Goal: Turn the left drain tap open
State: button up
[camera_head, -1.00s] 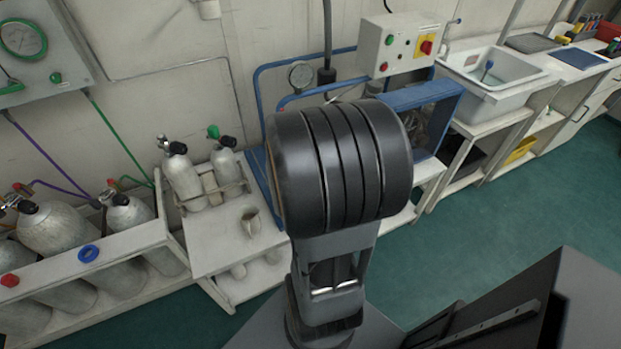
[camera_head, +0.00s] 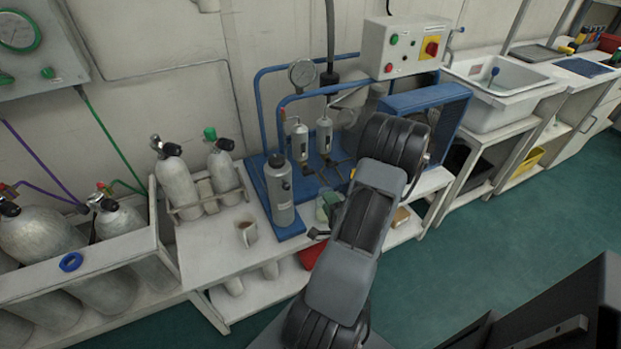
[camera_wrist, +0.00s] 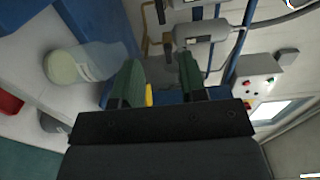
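Two grey filter cylinders stand on the blue compressor frame in the head view, the left one (camera_head: 299,140) and the right one (camera_head: 325,134). Small dark fittings show under them; I cannot tell the left drain tap's handle position. In the wrist view a grey cylinder (camera_wrist: 207,31) with a fitting at its end lies past the right fingertip. My gripper (camera_wrist: 158,72) is open, its two dark green fingers apart with nothing clearly held. A small yellow piece (camera_wrist: 149,95) shows between the fingers, farther back. In the head view my arm hides most of the gripper.
A grey bottle (camera_head: 280,192) stands left of my gripper. A clear jar (camera_wrist: 85,63) is close to the left finger. A mug (camera_head: 246,232) and small tanks (camera_head: 176,182) are on the bench. The control box (camera_head: 405,46) and blue-framed unit (camera_head: 428,105) lie to the right.

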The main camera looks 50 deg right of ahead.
aim_at(309, 174)
jog(key=x, duration=1.3)
jog(key=shift+w+r, duration=0.1)
grip_shut()
